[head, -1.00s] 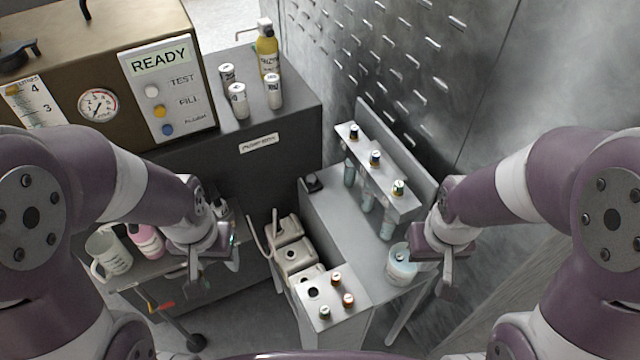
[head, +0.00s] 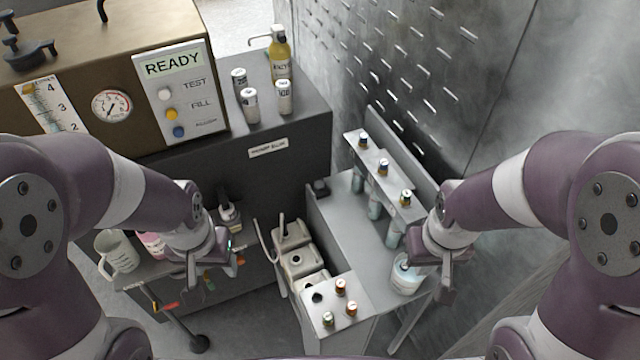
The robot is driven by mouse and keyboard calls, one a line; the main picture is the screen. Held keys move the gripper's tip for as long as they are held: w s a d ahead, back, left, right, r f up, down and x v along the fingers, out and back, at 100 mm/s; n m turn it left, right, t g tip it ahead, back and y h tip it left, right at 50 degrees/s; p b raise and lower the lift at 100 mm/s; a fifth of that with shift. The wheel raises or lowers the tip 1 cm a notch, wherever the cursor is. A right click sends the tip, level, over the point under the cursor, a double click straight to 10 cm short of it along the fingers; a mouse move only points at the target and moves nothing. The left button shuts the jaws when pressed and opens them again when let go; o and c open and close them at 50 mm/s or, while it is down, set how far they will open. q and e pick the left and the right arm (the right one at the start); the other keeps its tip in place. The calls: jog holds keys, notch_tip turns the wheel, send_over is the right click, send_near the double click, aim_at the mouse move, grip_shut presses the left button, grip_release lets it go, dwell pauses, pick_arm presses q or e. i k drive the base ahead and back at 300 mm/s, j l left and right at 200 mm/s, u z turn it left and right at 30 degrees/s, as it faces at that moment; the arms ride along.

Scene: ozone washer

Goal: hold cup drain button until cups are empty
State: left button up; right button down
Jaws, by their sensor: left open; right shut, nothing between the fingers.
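Several pale blue cups, one in front (head: 395,234), hang under a narrow grey rack (head: 411,213) on the right-hand bench. Dark-topped caps with coloured bands stand on the rack. How full the cups are is too small to tell. A small black button-like block (head: 320,187) sits at the bench's back left corner; I cannot tell whether it is the drain button. My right gripper (head: 432,285) is shut and empty, in front of the rack, overlapping a pale blue tub (head: 405,277) in the picture. My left gripper (head: 212,275) is open and empty, left of the bench.
A small white panel (head: 330,318) with coloured-banded caps and a black knob is at the bench's front. Beige canisters (head: 296,258) stand left of it. A pitcher (head: 118,252) and pink bottle are by my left arm. A brown machine (head: 90,75) reads READY.

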aim_at(319, 185)
jog(key=j+u, duration=0.3)
jog(key=i+j+u, duration=0.1)
jog(key=j+u, duration=0.2)
jog(key=j, duration=0.2)
jog(key=i+j, duration=0.25)
jog(key=i, duration=0.15)
